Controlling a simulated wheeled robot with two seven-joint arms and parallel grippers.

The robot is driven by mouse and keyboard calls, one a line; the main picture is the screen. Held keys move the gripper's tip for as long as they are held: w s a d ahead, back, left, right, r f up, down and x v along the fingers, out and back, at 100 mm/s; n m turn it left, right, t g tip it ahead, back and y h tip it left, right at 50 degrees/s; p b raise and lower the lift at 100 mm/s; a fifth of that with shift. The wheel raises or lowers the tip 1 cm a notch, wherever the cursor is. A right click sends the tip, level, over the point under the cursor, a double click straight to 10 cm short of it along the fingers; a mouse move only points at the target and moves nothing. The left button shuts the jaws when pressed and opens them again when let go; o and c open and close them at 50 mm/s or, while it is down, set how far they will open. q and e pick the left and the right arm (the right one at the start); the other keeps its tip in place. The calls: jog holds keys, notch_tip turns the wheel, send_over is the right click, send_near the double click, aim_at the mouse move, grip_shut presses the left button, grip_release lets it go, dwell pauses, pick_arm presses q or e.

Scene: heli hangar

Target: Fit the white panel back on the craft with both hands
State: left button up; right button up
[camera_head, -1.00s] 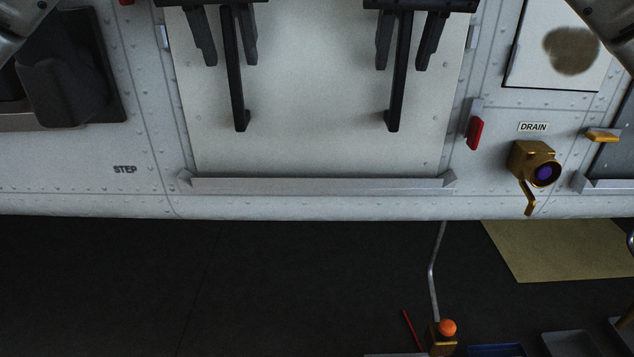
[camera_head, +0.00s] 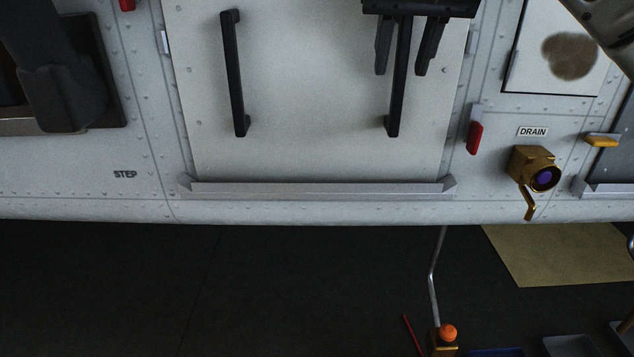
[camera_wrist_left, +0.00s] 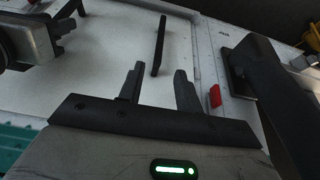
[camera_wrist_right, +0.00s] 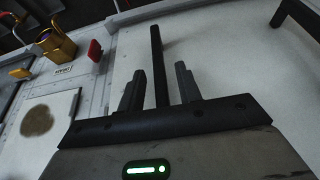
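The white panel (camera_head: 310,100) lies against the craft's side, its lower edge at the grey ledge (camera_head: 320,188). It has two black upright handles, the left handle (camera_head: 235,75) and the right handle (camera_head: 396,100). My right gripper (camera_head: 408,72) is open, its fingers on either side of the right handle with visible gaps; the right wrist view shows the handle (camera_wrist_right: 157,60) between them. My left gripper is out of the head view. In the left wrist view my left gripper (camera_wrist_left: 158,80) is open and empty, with the left handle (camera_wrist_left: 159,45) beyond its fingertips.
Right of the panel are a red latch (camera_head: 474,138) and a brass drain valve (camera_head: 535,172) that sticks out. A dark step housing (camera_head: 65,90) juts out on the left. An orange-topped item (camera_head: 447,333) stands below. The dark floor at lower left is clear.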

jog(key=v, duration=1.2)
